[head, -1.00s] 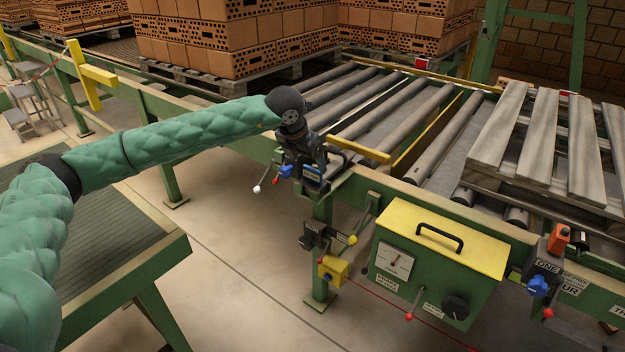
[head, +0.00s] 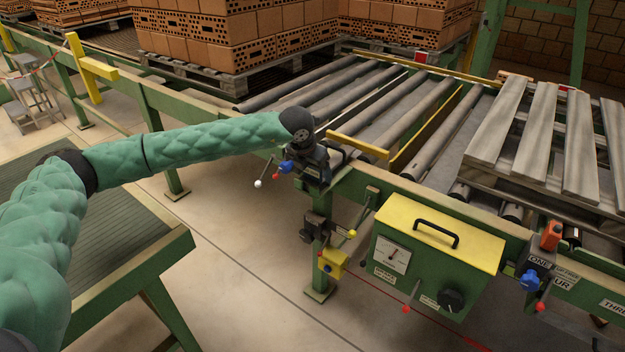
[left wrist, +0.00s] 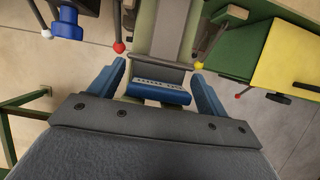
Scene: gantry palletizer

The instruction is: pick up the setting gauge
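A blue block with a row of white markings (left wrist: 158,91), which looks like the setting gauge, shows in the left wrist view. It sits between the two blue fingers of my left gripper (left wrist: 157,72), with a gap visible on each side. The fingers are spread and not touching it. In the head view my left gripper (head: 318,160) is at the green rail, above a post; its dark body hides most of what is between the fingers. My right gripper is not in view.
A lever with a blue knob (head: 286,167) is just left of the gripper. A green control box with a yellow lid (head: 440,235) hangs to the right. Small yellow and dark fittings (head: 332,263) are on the post below. Rollers (head: 390,110) lie behind the rail.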

